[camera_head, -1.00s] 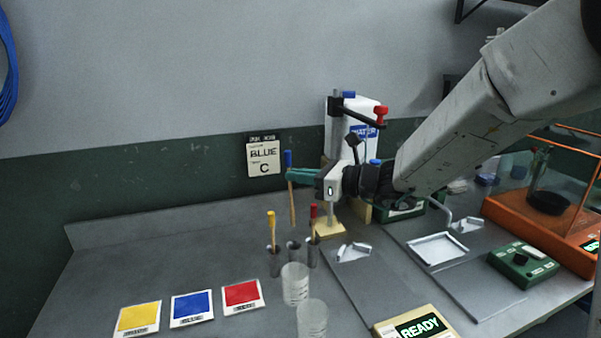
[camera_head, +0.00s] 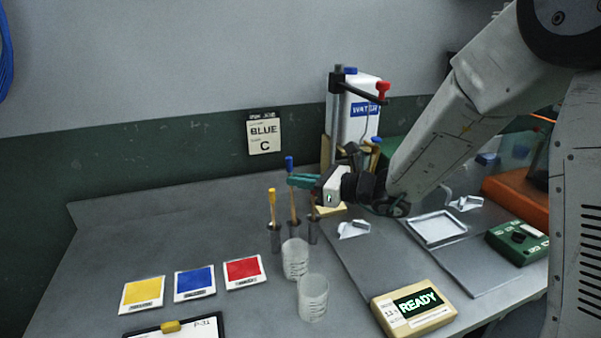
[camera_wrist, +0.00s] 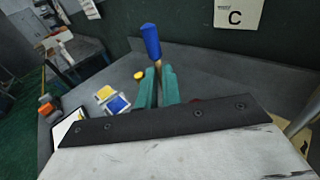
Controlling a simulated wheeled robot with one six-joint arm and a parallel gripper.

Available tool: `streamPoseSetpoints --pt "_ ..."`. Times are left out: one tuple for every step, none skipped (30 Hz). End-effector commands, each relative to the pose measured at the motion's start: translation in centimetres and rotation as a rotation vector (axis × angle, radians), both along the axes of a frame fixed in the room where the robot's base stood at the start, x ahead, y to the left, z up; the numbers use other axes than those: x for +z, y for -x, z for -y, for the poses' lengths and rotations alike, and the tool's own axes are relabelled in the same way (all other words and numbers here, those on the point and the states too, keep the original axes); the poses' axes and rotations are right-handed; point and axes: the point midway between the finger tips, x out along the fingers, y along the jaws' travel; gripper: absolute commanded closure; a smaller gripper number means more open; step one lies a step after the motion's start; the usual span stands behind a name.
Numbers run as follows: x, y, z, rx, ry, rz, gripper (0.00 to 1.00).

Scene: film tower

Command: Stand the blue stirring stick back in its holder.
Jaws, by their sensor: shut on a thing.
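The blue-tipped stirring stick (camera_head: 293,204) stands nearly upright in the head view. My gripper (camera_head: 292,181) is shut on it just below its blue top. In the wrist view, the blue end (camera_wrist: 151,41) sticks up beyond the teal fingers of my gripper (camera_wrist: 157,80). The stick's lower end meets the mouth of the middle grey holder (camera_head: 295,231); I cannot tell how far inside it is. The yellow stick (camera_head: 272,206) stands in the left holder (camera_head: 275,240). The red stick's holder (camera_head: 314,233) is on the right, its stick partly hidden by my gripper.
Two clear beakers (camera_head: 313,298) stand close in front of the holders. Yellow, blue (camera_head: 194,282) and red cards lie at front left. A READY device (camera_head: 414,308) is at front right. The water container (camera_head: 361,110) stands behind. The bench left of the holders is clear.

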Motion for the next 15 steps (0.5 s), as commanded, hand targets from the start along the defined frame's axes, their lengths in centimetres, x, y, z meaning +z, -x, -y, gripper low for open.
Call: streamPoseSetpoints --pt "-0.4 0.0 0.0 0.000 0.000 -0.001 1.00" --pt "-0.6 0.0 0.0 0.000 0.000 0.000 1.00" --pt "-0.9 0.0 0.0 0.001 -0.001 -0.001 1.00" --pt "-1.1 0.0 0.0 0.001 -0.001 -0.001 1.00" --pt "-1.3 0.0 0.0 0.001 -0.001 -0.002 1.00" --pt "-1.6 0.0 0.0 0.001 -0.001 -0.001 1.00" --pt "-1.8 0.0 0.0 0.001 -0.001 -0.001 1.00" --pt "-2.0 0.0 0.0 0.001 0.000 0.000 1.00" --pt "-2.3 0.0 0.0 0.000 0.000 -0.001 1.00" --pt "-2.5 0.0 0.0 0.000 0.000 -0.001 1.00" --pt "-2.7 0.0 0.0 0.000 -0.001 -0.002 1.00" --pt "-3.0 0.0 0.0 0.000 0.000 -0.001 1.00" --pt "-3.2 0.0 0.0 0.000 0.000 -0.001 1.00" --pt "-3.4 0.0 0.0 0.000 0.000 0.000 1.00" --pt "-3.6 0.0 0.0 0.000 0.000 0.000 1.00"
